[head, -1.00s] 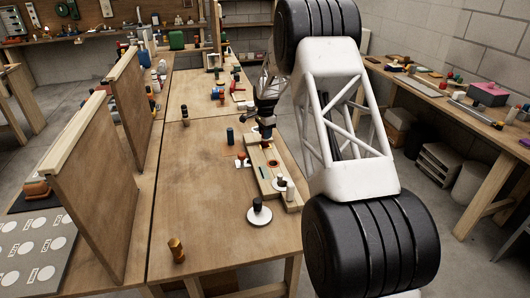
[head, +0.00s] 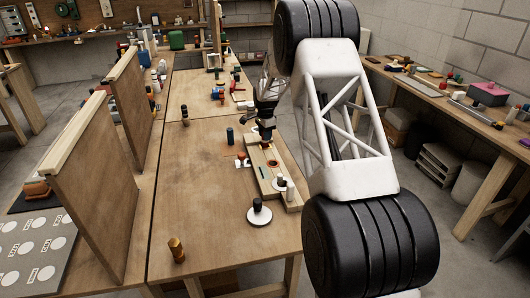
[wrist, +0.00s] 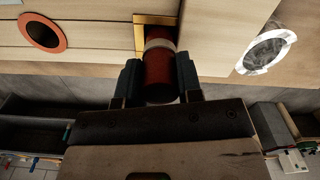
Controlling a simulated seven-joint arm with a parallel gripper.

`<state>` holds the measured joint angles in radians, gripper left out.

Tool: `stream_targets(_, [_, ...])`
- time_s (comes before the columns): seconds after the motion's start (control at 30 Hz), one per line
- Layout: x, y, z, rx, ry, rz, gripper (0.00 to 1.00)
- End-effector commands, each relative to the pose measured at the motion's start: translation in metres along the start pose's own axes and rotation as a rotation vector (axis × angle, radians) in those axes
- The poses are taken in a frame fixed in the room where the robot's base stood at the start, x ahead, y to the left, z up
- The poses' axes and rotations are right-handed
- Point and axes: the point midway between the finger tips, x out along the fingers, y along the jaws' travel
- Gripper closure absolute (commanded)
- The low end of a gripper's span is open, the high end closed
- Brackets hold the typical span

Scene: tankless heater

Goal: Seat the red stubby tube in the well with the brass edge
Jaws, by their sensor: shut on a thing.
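My gripper (wrist: 158,85) is shut on the red stubby tube (wrist: 160,74), which has a pale band around it. In the wrist view the tube's far end overlaps the well with the brass edge (wrist: 156,19), a squarish opening in the wooden block (wrist: 95,30). I cannot tell how deep the tube's end is in the well, as the tube hides most of the opening. In the head view my gripper (head: 266,140) is over the far part of the wooden block (head: 262,178), and the tube is too small to make out clearly.
The block also has a well with an orange-red rim (wrist: 42,33) and one with a silvery rim (wrist: 266,52). A white disc with a black knob (head: 259,214) stands near the block's front end. A brass-coloured piece (head: 176,249) stands at the front left. The middle table is mostly clear.

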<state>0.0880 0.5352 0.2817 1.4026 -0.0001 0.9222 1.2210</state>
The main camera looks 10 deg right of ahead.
Motion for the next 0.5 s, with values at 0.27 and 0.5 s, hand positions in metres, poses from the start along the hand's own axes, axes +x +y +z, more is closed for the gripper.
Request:
stream_targets(0.27, [0.0023,-0.0001,0.0000,0.000,0.000,0.000,1.00])
stream_targets(0.5, [0.0043,-0.0001,0.0000,0.000,0.000,0.000,1.00])
